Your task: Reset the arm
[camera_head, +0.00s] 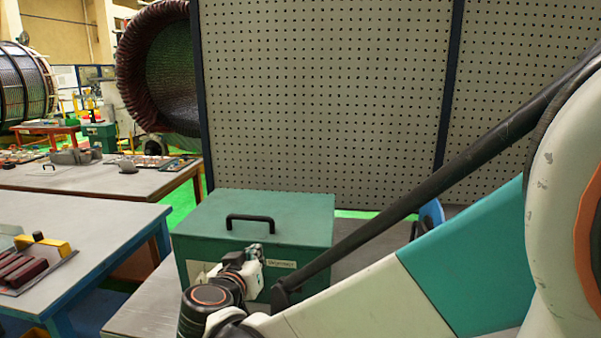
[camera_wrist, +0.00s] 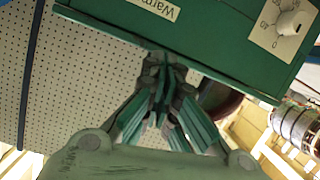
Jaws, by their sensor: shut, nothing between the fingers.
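My gripper (camera_wrist: 160,92) shows in the wrist view with its fingers together and nothing between them. It is in front of the green box, near its lower edge in that view; I cannot tell whether it touches the box. In the head view my arm reaches from the right toward the green box (camera_head: 255,214), and the wrist end is in front of the box's front face. The fingers are not clear there. The green box also fills the top of the wrist view (camera_wrist: 215,35), with a label and a white dial panel (camera_wrist: 285,28).
The green box has a black handle (camera_head: 250,218) and stands on a grey table (camera_head: 140,305). A perforated panel (camera_head: 325,95) stands behind it. At left is another workbench (camera_head: 85,225) with a tray of dark red and yellow blocks (camera_head: 30,268). Large wound stators stand behind.

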